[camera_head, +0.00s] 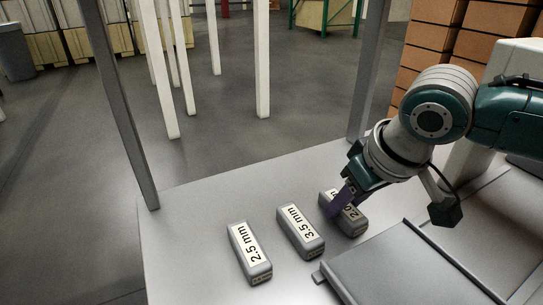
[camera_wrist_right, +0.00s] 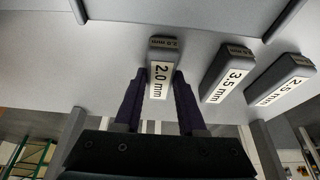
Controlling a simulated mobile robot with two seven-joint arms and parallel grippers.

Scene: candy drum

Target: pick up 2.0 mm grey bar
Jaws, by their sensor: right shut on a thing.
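The 2.0 mm grey bar (camera_head: 352,224) lies on the grey table at the right end of a row of bars. It also shows in the right wrist view (camera_wrist_right: 163,50), its label between my fingers. My right gripper (camera_head: 342,199) is shut on it, with dark purple fingers on both sides of the bar. The gripper also shows in the right wrist view (camera_wrist_right: 158,88). The bar appears to be on the tabletop; I cannot tell of any gap beneath it. The gripper covers part of its label in the head view. My left gripper is not in view.
The 3.5 mm bar (camera_head: 301,231) lies just left of the held bar, and the 2.5 mm bar (camera_head: 250,253) lies farther left. A raised grey panel (camera_head: 420,265) is at the front right. Grey posts (camera_head: 123,110) rise at the table's far edge. The table's left part is clear.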

